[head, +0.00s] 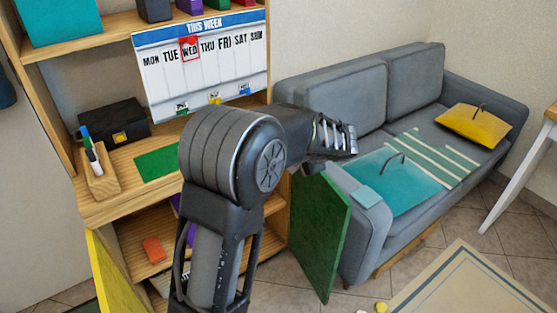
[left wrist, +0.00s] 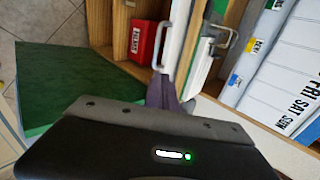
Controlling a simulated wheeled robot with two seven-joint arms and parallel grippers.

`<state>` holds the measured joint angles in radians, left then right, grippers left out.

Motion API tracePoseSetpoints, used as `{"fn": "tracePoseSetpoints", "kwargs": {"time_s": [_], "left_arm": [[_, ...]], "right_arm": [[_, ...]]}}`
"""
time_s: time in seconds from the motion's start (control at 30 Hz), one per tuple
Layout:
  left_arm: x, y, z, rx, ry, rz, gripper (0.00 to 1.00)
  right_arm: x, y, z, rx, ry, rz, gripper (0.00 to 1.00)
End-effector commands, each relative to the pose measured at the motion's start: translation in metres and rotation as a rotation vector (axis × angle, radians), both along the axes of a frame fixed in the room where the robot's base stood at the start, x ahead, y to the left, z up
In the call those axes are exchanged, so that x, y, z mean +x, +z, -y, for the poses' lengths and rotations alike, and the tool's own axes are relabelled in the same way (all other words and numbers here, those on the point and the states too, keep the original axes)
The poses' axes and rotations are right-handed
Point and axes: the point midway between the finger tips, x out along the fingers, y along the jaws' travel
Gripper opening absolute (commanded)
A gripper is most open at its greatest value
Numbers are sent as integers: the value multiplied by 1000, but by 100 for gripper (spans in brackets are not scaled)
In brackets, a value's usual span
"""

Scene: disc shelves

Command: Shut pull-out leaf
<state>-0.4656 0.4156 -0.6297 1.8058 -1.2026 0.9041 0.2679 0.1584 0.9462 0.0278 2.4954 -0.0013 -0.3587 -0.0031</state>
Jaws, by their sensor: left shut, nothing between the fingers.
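A wooden board (head: 128,194) with a green mat (head: 158,162) on it juts from the shelf unit below the calendar in the head view. It looks like the pull-out leaf, but my arm hides its right part, and I cannot tell how far out it stands. My left gripper (left wrist: 166,90) has its fingers together and empty in the left wrist view, pointing towards the shelf unit. In the head view my left arm crosses in front of the unit; the fingertips are not clear there. My right gripper is in neither view.
An open green door (head: 320,235) stands right of the unit; it also shows in the left wrist view (left wrist: 75,85). A yellow door (head: 112,280) is open at left. A pen holder (head: 97,175) and black box (head: 113,132) sit on the unit. A grey sofa (head: 330,95) is at right.

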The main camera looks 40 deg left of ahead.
Motion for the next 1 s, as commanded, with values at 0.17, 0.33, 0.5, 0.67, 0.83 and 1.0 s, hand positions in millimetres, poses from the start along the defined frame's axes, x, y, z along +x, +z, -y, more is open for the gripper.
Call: {"fn": "tracePoseSetpoints", "kwargs": {"time_s": [0.17,0.33,0.5,0.67,0.83,1.0], "left_arm": [[11,-4,54,75,-67,-46,0],[5,1,72,108,-17,-14,0],[-2,-8,61,45,60,29,0],[-2,-8,62,42,59,32,0],[-1,-9,61,42,59,31,0],[1,-16,53,44,59,30,0]], "right_arm": [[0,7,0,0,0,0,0],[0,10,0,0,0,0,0],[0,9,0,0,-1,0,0],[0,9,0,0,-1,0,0],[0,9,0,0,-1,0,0],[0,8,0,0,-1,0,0]]}}
